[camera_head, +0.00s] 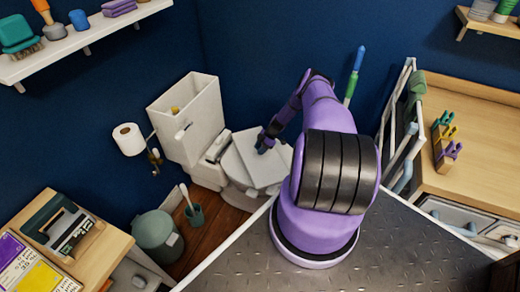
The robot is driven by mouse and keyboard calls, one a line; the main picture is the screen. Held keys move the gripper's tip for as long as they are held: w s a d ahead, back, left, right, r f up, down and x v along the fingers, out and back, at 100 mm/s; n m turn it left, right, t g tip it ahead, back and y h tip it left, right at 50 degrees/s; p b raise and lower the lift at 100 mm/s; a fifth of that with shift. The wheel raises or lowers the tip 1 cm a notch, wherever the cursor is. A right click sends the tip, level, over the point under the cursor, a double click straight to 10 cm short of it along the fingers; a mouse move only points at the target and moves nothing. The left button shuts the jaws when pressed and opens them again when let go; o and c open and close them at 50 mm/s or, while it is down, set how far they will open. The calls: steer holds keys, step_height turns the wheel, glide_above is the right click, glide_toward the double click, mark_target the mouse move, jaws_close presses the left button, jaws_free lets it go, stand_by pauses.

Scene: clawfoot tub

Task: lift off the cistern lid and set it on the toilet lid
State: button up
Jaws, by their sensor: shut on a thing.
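The white cistern (183,128) stands against the dark blue wall with its top open, and something yellowish shows inside it. The pale cistern lid (262,167) is over the toilet lid (238,183), below and right of the cistern. My gripper (263,145) is shut on the cistern lid near its upper edge. The fingertips are small and dark here. I cannot tell whether the cistern lid rests on the toilet lid or hangs just above it. My purple arm hides the right side of the toilet area.
A toilet roll (128,138) hangs left of the cistern. A toilet brush holder (195,215) and a grey-green bin (157,236) stand on the floor left of the toilet. A drying rack (399,125) and wooden counter (475,140) are at the right.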

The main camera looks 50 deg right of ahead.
steer(key=shift+f, duration=0.55)
stand_by(0.6)
steer(key=o, duration=1.2)
steer(key=shift+v, duration=3.95)
steer(key=shift+d+r, duration=0.1)
steer(key=v, duration=1)
steer(key=shift+r, duration=0.25)
steer(key=shift+s+d, duration=0.1)
steer(key=shift+s, duration=0.05)
